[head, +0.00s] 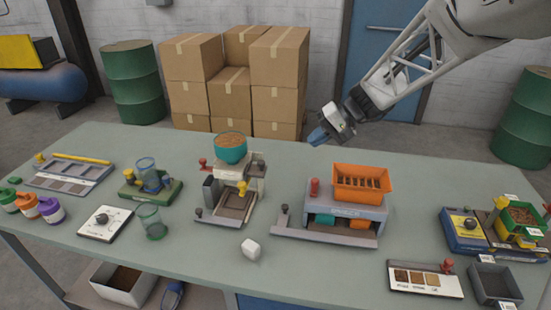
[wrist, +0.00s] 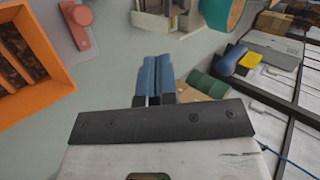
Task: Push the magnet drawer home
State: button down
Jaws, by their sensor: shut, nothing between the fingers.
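My gripper (head: 318,137) is raised above the back of the table, left of and behind the orange hopper. Its blue fingers (wrist: 155,78) are together and empty in the wrist view. A grey machine (head: 350,211) carries the orange slatted hopper (head: 361,183) and a red knob (head: 314,187). Under it are a teal front piece (head: 325,219), an orange front piece (head: 359,224) and a low grey tray (head: 310,234) with a dark knob at its left. No part is clearly marked as the magnet drawer, and I cannot tell how far any drawer stands out.
A machine with a teal bowl (head: 230,149) stands to the left. A white block (head: 251,249) lies in front, between the machines. A sample card (head: 425,279) and a dark bin (head: 495,284) are at front right. The table's back strip below my gripper looks clear.

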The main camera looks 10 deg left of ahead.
send_near(263, 168)
notch_tip(263, 168, down, 4)
jog(key=shift+s+a, duration=0.25)
jog(key=shift+a, duration=0.75)
jog(key=shift+s+a, duration=0.2)
jog(key=shift+a, duration=0.8)
